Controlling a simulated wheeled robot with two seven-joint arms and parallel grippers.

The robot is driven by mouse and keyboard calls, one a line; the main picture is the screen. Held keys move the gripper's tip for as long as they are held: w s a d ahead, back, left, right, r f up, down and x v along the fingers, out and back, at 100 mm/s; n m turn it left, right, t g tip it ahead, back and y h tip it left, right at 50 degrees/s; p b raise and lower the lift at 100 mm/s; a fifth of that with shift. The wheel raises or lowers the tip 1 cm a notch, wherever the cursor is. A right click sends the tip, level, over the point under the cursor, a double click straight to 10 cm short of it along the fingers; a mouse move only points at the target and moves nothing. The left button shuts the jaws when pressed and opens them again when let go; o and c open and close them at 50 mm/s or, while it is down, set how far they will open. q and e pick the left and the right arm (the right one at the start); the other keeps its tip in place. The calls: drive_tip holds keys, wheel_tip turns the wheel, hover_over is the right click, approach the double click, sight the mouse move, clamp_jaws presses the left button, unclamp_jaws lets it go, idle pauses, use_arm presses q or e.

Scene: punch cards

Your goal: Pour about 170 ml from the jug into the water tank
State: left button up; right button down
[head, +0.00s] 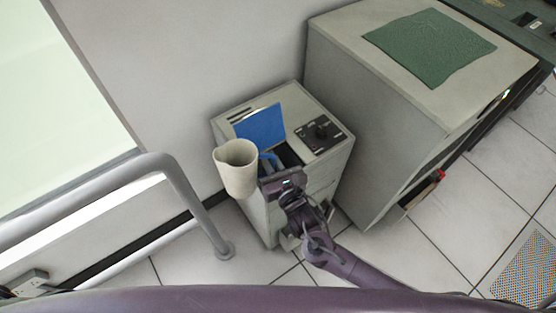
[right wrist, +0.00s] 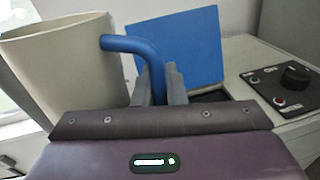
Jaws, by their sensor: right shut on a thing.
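A cream jug (head: 237,170) hangs in the air at the left front corner of the grey machine, its mouth up and tilted a little. Its blue handle (right wrist: 138,52) is between the fingers of my right gripper (head: 276,174), which is shut on it. The jug also fills the left of the right wrist view (right wrist: 70,65). The machine has a raised blue lid (head: 261,127), with a dark opening (head: 289,156) beside it, partly hidden by my gripper. I cannot see the water level in the jug or in the tank. My left gripper is not in view.
A black control panel (head: 321,134) with a knob is on the machine's right top. A large grey cabinet (head: 400,120) with a green mat (head: 430,47) stands close on the right. A grey rail (head: 185,185) is at the left. Tiled floor lies in front.

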drive_tip(key=shift+a+r+n, duration=0.1)
drive_tip(key=shift+r+n, duration=0.05)
drive_tip(key=shift+n, duration=0.45)
idle(2.4)
